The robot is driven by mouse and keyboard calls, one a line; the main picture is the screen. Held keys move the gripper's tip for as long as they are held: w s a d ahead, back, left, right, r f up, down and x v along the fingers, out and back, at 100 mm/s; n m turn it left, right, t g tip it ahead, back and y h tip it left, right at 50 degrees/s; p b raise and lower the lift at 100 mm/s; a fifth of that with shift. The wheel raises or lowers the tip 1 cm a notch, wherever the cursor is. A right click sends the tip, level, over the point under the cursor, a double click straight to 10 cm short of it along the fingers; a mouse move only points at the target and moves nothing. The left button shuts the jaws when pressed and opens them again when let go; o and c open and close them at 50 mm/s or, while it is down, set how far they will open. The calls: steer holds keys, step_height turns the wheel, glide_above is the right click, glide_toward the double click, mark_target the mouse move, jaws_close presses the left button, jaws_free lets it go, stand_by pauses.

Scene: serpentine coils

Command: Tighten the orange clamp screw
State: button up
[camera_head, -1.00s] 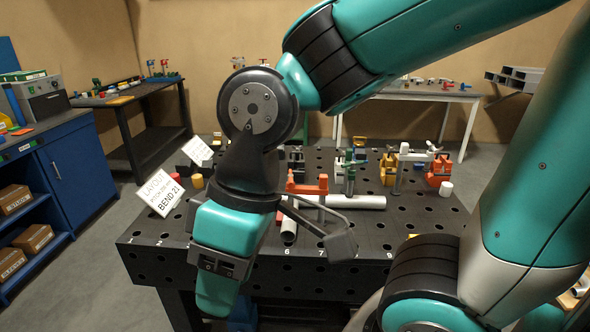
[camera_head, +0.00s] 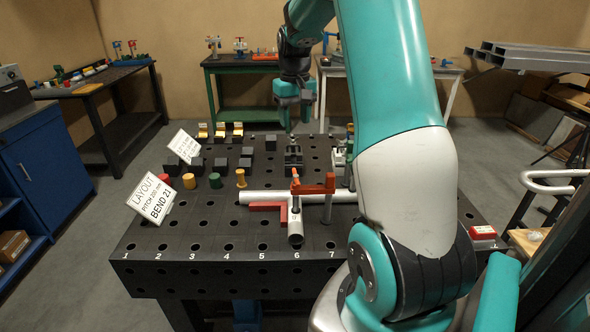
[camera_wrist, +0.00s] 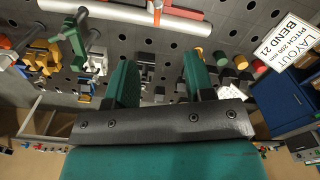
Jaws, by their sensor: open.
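The orange clamp (camera_head: 318,188) stands on the black table, its arm reaching left over the pale pipe. Its orange screw (camera_head: 295,183) is upright at the left end, above the pipe joint. In the wrist view an orange upright piece (camera_wrist: 157,10) at the top edge, beside the pipe, looks like this screw. My gripper (camera_head: 292,126) hangs fingers down over the table's far part, beyond and well apart from the clamp. In the wrist view its two green fingers (camera_wrist: 160,75) are spread with nothing between them. My arm hides part of the table right of the clamp.
The pale pipe (camera_head: 258,197) lies across the table, with a red block (camera_head: 268,207) beside it. Black fixtures (camera_head: 293,158) stand below my gripper. Coloured pegs and a BEND 21 sign (camera_head: 152,198) are at left. The table's front left is clear.

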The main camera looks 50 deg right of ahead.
mark_target(296, 175)
step_height(296, 175, down, 17)
steer(key=p, duration=0.4)
steer(key=shift+d+f+p, duration=0.15)
steer(key=shift+p, duration=0.2)
steer(key=shift+c, duration=0.5)
